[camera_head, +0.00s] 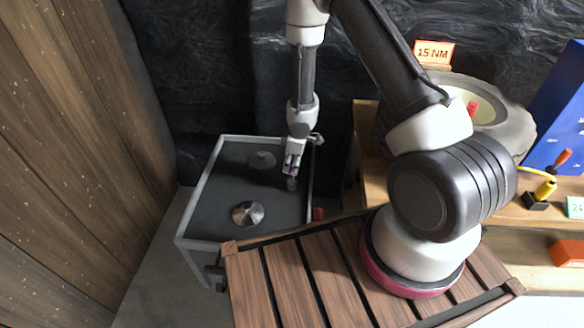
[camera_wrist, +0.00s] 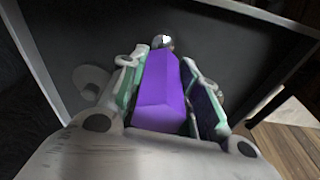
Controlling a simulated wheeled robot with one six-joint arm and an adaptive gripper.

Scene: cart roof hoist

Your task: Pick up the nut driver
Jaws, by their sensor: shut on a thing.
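The nut driver shows as a purple, faceted handle (camera_wrist: 160,90) in the wrist view, lying between the two fingers of my gripper (camera_wrist: 165,85). The fingers are shut on it from both sides. A shiny round metal piece shows just past its far end; I cannot tell whether it belongs to the driver. In the head view my gripper (camera_head: 292,168) points down over the right part of a dark tray cart (camera_head: 207,168), and only a speck of purple shows at the fingers. The lower end of the driver is hard to make out, so I cannot tell whether it touches the tray.
A shiny metal cone (camera_head: 247,213) and a dark round piece (camera_head: 262,160) sit in the tray. A wooden wall stands left.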

